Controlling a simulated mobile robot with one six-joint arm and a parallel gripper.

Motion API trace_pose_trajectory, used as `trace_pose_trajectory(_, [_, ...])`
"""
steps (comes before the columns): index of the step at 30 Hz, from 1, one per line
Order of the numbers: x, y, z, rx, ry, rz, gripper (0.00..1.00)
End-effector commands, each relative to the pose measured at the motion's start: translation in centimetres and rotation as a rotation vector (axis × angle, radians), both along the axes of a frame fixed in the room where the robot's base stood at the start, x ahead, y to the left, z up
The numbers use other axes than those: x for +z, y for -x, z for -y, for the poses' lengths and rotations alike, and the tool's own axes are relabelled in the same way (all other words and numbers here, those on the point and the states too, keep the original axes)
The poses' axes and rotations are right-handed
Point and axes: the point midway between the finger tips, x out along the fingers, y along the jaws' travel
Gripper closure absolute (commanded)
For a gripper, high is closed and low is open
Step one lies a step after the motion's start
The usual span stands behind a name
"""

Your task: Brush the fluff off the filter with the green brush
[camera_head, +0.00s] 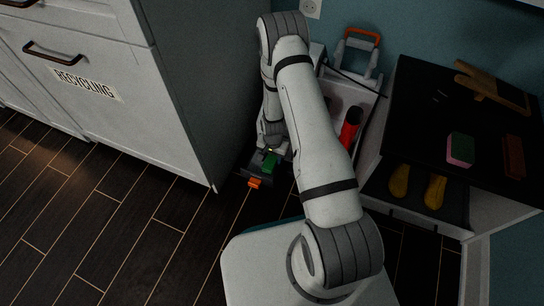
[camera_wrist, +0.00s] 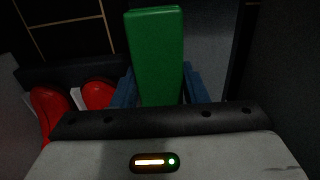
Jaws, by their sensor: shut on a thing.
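My gripper (camera_wrist: 160,88) is shut on the green brush (camera_wrist: 156,50), with its blue fingers on either side of the green block. In the head view the green brush (camera_head: 270,161) shows small at the end of my arm, low between the cabinet and the cart. Just below it is a dark flat piece with an orange end (camera_head: 254,183); I cannot tell whether this is the filter or whether the brush touches it. The brush's bristles and any fluff cannot be made out.
A white recycling cabinet (camera_head: 75,85) stands at left. At right are a cart with a red bottle (camera_head: 350,127) and a dark-topped bench (camera_head: 420,110) bearing a sponge (camera_head: 460,150). Yellow shoe-like items (camera_head: 398,180) lie below. Red shapes (camera_wrist: 98,94) show in the wrist view. The floor at left is clear.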

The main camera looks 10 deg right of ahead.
Motion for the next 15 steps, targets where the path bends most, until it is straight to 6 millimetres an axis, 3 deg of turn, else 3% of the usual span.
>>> trace_pose_trajectory(5, [0.8,0.0,0.0,0.000,0.000,0.000,0.79])
trace_pose_trajectory(15, [4.2,0.0,0.0,0.000,0.000,0.000,0.79])
